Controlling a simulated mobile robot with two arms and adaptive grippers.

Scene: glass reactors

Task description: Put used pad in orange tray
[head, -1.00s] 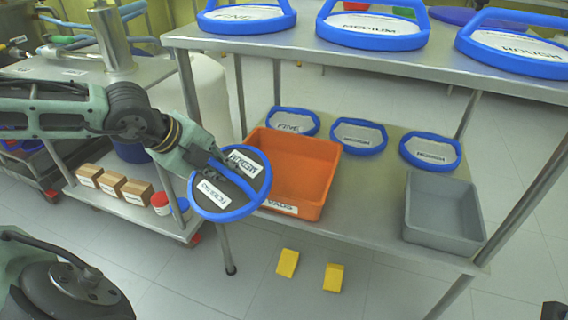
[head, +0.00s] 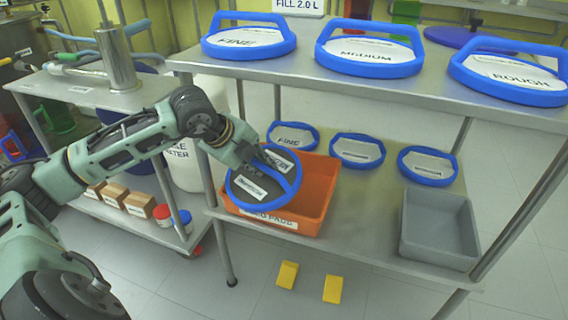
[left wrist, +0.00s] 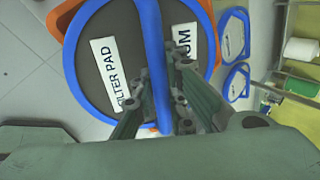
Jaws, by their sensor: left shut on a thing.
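The used pad (head: 248,197) is a dark grey disc with a blue rim, a blue handle bar and white labels. My left gripper (head: 262,163) is shut on its handle. In the left wrist view the fingers (left wrist: 160,100) close around the blue bar of the pad (left wrist: 120,75). The pad is tilted and hangs over the left part of the orange tray (head: 318,200), hiding much of its inside. I cannot tell whether the pad touches the tray. The tray stands on the lower shelf, with a white label on its front. My right gripper is not in view.
A grey tray (head: 438,232) stands on the lower shelf at right. White pads with blue rims lie behind, such as the one marked FINE (head: 292,138). More pads (head: 368,52) lie on the upper shelf (head: 300,82), above the tray. Yellow blocks (head: 333,289) lie on the floor.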

